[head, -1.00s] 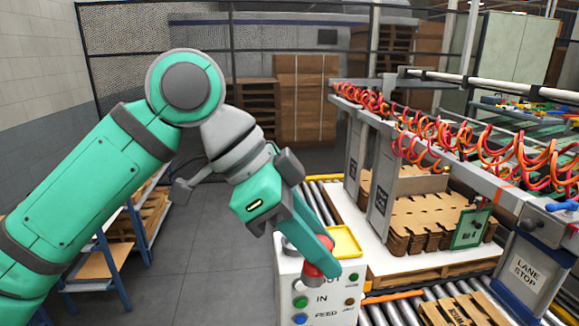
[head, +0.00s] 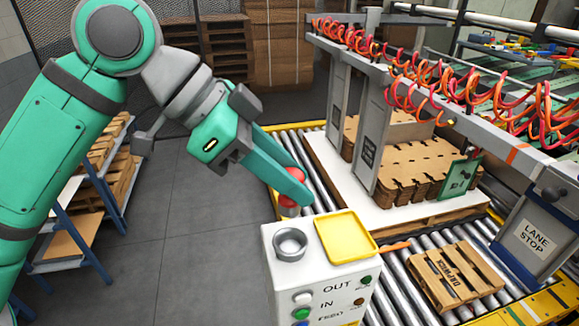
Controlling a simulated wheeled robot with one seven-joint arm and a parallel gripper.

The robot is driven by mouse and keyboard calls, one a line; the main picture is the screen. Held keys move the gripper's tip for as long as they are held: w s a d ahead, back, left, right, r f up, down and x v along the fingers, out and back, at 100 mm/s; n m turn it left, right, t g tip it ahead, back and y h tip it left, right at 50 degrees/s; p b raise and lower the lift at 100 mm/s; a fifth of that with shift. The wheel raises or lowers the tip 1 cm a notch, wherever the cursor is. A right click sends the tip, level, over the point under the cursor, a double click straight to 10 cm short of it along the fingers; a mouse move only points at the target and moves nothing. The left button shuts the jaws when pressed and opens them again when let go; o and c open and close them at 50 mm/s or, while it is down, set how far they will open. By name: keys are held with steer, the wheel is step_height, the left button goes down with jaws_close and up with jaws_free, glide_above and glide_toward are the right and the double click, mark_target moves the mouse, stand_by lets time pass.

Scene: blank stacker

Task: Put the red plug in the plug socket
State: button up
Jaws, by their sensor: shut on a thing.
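The red plug (head: 289,205) is held between the fingers of my gripper (head: 297,190). My gripper is shut on it, and the fingers hide part of it. The plug is in the air behind the control box, as seen in the head view. The plug socket (head: 290,243) is a grey round ring on the left of the box's white top, and its opening looks empty. The plug shows just above the socket in the picture, apart from it. How high it hangs over the box top I cannot tell.
A yellow tray (head: 345,236) lies on the control box (head: 318,283) right of the socket. A roller conveyor (head: 306,151) runs behind. A stack of brown blanks (head: 405,165) stands on a white board. Orange coiled hoses (head: 440,95) hang from the frame at right.

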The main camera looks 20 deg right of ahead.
mark_target(292, 214)
steer(key=shift+f, duration=3.35)
steer(key=shift+w, duration=0.1)
steer(key=shift+d+f, duration=0.1)
steer(key=shift+f, duration=0.05)
steer(key=shift+f, duration=0.25)
steer(key=shift+f, duration=0.75)
steer(key=o, duration=1.2)
steer(key=shift+o, duration=0.2)
